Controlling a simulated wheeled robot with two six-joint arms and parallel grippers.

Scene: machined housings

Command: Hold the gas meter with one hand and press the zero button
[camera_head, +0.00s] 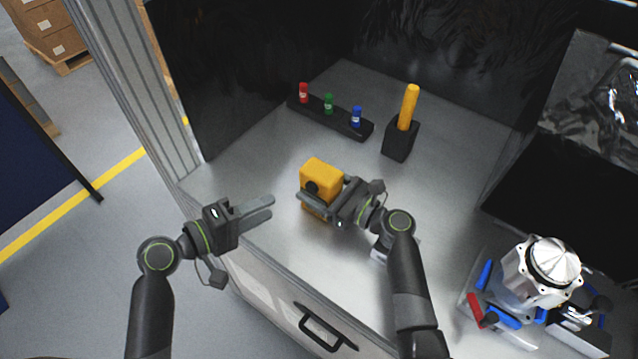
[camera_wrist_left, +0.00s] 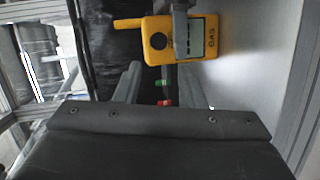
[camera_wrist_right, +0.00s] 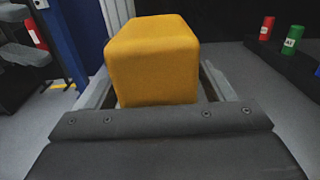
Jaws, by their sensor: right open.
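The yellow gas meter (camera_head: 321,172) stands on the metal worktop in the head view, with a dark round button on its front. The left wrist view shows its face (camera_wrist_left: 205,22), with a screen, the word GAS and the black button (camera_wrist_left: 158,41); a grey finger crosses part of it. My right gripper (camera_head: 318,192) is open, with its fingers around the meter's sides.
A black rack (camera_head: 345,126) with red, green and blue small cylinders stands at the back. Beside it is a black block (camera_head: 400,140) with a yellow handle (camera_head: 409,105). A silver machined housing (camera_head: 540,270) is at lower right.

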